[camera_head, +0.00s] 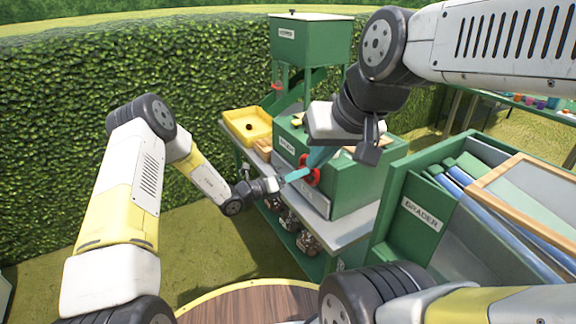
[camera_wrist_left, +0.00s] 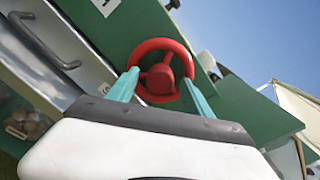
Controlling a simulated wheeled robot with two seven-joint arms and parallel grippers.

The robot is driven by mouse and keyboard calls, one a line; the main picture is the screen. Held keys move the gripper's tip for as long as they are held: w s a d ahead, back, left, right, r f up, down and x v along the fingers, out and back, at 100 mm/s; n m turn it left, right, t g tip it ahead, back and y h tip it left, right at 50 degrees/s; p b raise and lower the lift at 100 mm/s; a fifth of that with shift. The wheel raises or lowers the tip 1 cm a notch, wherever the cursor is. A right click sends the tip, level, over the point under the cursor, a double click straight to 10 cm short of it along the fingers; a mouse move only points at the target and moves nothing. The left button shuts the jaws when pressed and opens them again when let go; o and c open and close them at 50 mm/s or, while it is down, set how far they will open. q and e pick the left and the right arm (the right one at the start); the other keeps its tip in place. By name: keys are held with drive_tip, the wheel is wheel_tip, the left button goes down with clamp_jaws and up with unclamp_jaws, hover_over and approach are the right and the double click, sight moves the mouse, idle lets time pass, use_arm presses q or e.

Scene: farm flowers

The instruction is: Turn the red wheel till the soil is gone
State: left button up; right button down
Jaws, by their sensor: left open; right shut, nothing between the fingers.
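The red wheel (camera_head: 314,178) is on the front of the green box (camera_head: 358,192) on the bench. My left gripper (camera_head: 297,175) is at the wheel, its teal fingers open. In the left wrist view the red wheel (camera_wrist_left: 153,46) has a round hub and sits between the spread fingertips of the left gripper (camera_wrist_left: 161,82); I cannot tell whether they touch it. I cannot make out any soil.
A yellow tray (camera_head: 237,116) with a small dark spot in it stands left of the box. A green hopper (camera_head: 312,42) rises behind. A green grader (camera_head: 398,232) stands close on the right. Jars sit on the shelf below. A hedge is behind.

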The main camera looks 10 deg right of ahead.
use_arm(q)
drive_tip(key=shift+w+d, duration=0.1)
drive_tip(key=shift+d, duration=0.25)
clamp_jaws()
